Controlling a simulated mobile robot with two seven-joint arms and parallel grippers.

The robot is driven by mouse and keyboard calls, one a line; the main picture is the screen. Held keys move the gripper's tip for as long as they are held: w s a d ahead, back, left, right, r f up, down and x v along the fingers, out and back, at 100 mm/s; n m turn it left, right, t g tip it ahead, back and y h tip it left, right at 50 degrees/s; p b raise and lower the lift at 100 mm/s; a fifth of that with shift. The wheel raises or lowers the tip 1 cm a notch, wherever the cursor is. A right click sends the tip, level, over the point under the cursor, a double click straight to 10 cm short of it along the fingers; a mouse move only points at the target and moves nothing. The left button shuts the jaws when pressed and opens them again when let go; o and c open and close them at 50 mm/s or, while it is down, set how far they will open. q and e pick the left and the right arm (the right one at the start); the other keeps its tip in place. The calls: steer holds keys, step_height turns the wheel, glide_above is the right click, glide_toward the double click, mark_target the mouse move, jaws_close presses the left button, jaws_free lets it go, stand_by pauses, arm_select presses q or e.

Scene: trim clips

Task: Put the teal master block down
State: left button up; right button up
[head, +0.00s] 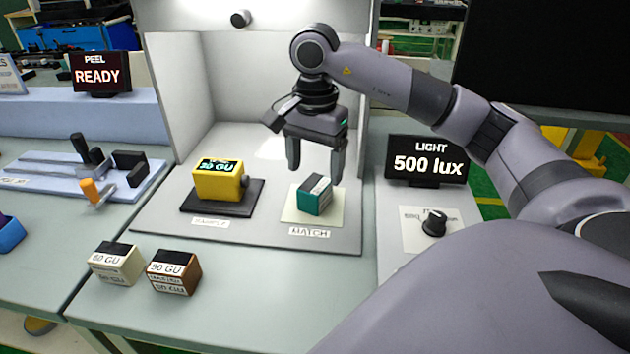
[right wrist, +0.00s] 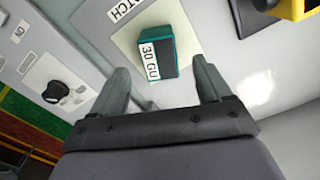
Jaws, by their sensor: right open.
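The teal master block (head: 313,200) rests on a pale square pad (head: 333,217) above the MATCH label, inside the light booth. It has a black and white label face. In the right wrist view the teal block (right wrist: 172,36) shows "30 GU" on its label and lies beyond the fingertips. My right gripper (head: 315,176) is open above the block, its fingers pointing down on either side. My left gripper is not in view.
A yellow meter (head: 218,180) stands on a dark pad left of the block. A cream block (head: 117,264) and a brown block (head: 173,272) sit at the front left. The LIGHT display (head: 427,160) and a black knob (head: 435,223) are to the right.

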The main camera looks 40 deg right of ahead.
mark_target(315, 184)
step_height(315, 184, up, 7)
steer(key=p, duration=0.1)
steer(key=shift+p, duration=0.3)
steer(key=shift+s, duration=0.1)
stand_by(0.4)
